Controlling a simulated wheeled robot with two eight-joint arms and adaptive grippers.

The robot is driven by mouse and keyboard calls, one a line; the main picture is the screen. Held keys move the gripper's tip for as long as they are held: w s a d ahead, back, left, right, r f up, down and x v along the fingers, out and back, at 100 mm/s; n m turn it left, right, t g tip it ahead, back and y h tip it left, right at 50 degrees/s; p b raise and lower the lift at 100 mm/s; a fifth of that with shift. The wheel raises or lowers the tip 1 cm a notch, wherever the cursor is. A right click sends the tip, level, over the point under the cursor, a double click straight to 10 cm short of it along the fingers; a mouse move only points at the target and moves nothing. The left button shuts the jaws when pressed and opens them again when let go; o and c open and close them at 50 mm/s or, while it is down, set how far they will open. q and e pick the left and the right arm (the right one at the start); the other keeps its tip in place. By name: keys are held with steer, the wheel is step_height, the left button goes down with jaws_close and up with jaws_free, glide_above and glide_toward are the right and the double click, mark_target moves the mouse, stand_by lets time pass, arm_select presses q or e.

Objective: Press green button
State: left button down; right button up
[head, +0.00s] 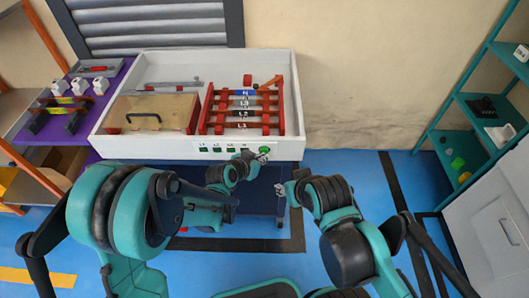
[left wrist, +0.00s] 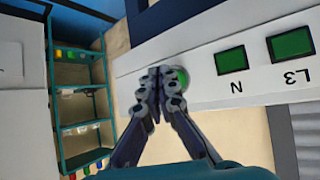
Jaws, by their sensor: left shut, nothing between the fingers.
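The round green button (head: 264,150) sits at the right end of the front panel of the white box (head: 180,149). In the left wrist view the green button (left wrist: 183,77) is partly hidden behind my fingers. My left gripper (head: 260,158) is shut and empty, with its tips right at the button; it also shows in the left wrist view (left wrist: 160,76). I cannot tell whether the tips touch the button or how far it is pressed in. My right gripper (head: 281,188) is below and to the right of the button, apart from the panel; its fingers are too small to read.
Square green indicators labelled N (left wrist: 231,60) and L3 (left wrist: 291,44) sit beside the button. The box holds red busbar racks (head: 242,108) and a wooden board (head: 152,112). A purple table (head: 28,122) stands left, teal shelves (head: 455,110) right. Blue floor is open at right.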

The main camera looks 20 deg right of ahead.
arm_select(q)
steer(key=shift+w, duration=0.1)
stand_by(0.5)
steer(key=shift+w+d, duration=0.1)
steer(key=shift+w, duration=0.25)
steer(key=shift+s, duration=0.4)
stand_by(0.3)
steer(key=s+a, duration=0.1)
steer(key=s, duration=0.4)
steer(key=shift+s+a+b, duration=0.4)
steer(key=shift+b, duration=0.05)
stand_by(0.5)
